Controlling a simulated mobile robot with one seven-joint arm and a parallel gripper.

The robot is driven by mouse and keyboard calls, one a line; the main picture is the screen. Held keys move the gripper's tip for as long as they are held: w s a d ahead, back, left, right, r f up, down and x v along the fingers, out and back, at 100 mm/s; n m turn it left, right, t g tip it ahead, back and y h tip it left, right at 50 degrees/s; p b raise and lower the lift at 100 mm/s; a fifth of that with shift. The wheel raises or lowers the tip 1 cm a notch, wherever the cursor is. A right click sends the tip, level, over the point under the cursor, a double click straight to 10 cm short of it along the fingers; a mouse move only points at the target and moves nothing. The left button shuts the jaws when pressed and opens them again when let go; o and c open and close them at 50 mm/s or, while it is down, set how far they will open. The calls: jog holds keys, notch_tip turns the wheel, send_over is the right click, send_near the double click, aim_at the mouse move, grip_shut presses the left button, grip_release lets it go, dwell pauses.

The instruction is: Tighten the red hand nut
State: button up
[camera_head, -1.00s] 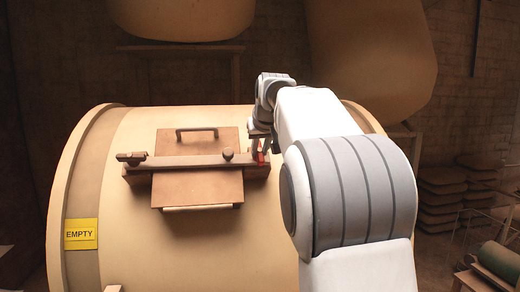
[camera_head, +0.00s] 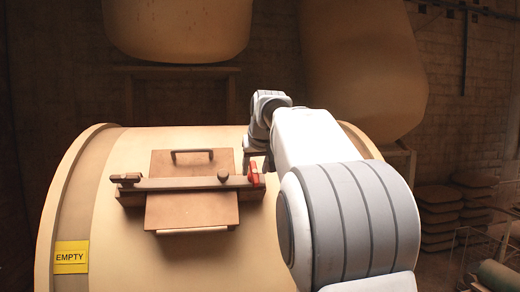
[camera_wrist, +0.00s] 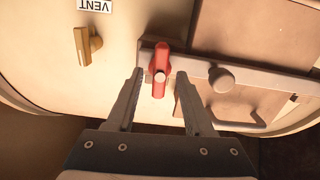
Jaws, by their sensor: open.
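The red hand nut (camera_head: 255,174) sits at the right end of the clamp bar (camera_head: 185,183), which lies across a brown hatch lid (camera_head: 190,212) on the big cream tank. My gripper (camera_head: 258,158) is open and empty, just behind the nut in the head view. In the wrist view its two fingers (camera_wrist: 159,75) point toward the nut, one on each side of it, with gaps between. I cannot tell how deep the nut lies between them.
A round knob (camera_wrist: 221,79) stands on the bar close to the right finger. A handle (camera_wrist: 250,122) is on the lid. A brass lever (camera_wrist: 87,44) sits under the VENT label (camera_wrist: 95,5). A yellow EMPTY sign (camera_head: 71,257) is on the tank's left.

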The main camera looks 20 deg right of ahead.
jog(key=b+v, duration=0.1)
jog(key=v, duration=1.5)
jog(key=s+a+f+g+b, duration=0.1)
jog(key=s+a+f, duration=0.2)
jog(key=s+f, duration=0.6)
jog(key=s+a+f+n+g+y+b, duration=0.1)
jog(key=s+a+f, duration=0.3)
jog(key=f, duration=1.2)
jog(key=s+a+f+g+y+b, duration=0.1)
jog(key=s+a+f+b, duration=0.2)
jog(key=s+f, duration=1)
jog(key=shift+s+a+n, duration=0.3)
jog(key=shift+a, duration=0.25)
jog(key=shift+w+r, duration=0.1)
